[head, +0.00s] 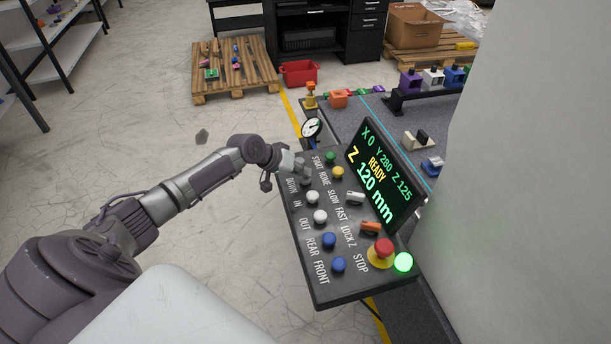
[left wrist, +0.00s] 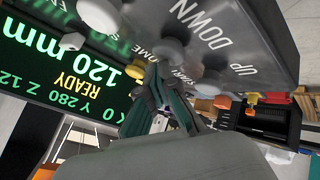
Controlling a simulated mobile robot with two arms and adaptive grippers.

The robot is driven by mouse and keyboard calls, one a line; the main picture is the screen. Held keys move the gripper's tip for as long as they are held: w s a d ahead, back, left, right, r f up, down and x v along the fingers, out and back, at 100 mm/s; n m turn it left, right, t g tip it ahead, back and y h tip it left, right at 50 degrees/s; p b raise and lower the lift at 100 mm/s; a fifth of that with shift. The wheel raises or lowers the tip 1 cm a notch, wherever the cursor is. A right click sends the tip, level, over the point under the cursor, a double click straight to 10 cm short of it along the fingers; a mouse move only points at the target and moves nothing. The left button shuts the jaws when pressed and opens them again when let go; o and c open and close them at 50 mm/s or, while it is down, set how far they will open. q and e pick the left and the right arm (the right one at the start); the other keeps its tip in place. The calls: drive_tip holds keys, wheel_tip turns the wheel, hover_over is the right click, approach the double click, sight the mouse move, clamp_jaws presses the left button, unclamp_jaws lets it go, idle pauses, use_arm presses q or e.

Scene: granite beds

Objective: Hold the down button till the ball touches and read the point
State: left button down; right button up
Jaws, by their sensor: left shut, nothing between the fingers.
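The control panel (head: 330,285) stands tilted in the head view, with labelled buttons. Its display (head: 383,175) reads X 0, Y 280, Z 125, READY and Z 120 mm. My left gripper (head: 302,167) is shut and empty at the panel's far-left corner, by the DOWN label. The UP button is hidden by the gripper in the head view. A dial gauge (head: 311,128) stands behind the panel. I cannot make out the ball.
A red stop button (head: 383,248) and a lit green lamp (head: 403,262) are at the panel's near right. A granite bed (head: 365,122) with several coloured blocks lies behind. A pale wall (head: 520,200) closes the right side. The floor at left is open.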

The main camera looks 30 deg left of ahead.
sight(303, 178)
idle(0.8)
use_arm(q)
drive_tip(key=shift+r+p, duration=0.95)
wheel_tip(303, 178, up, 5)
drive_tip(key=p, duration=0.4)
idle(0.4)
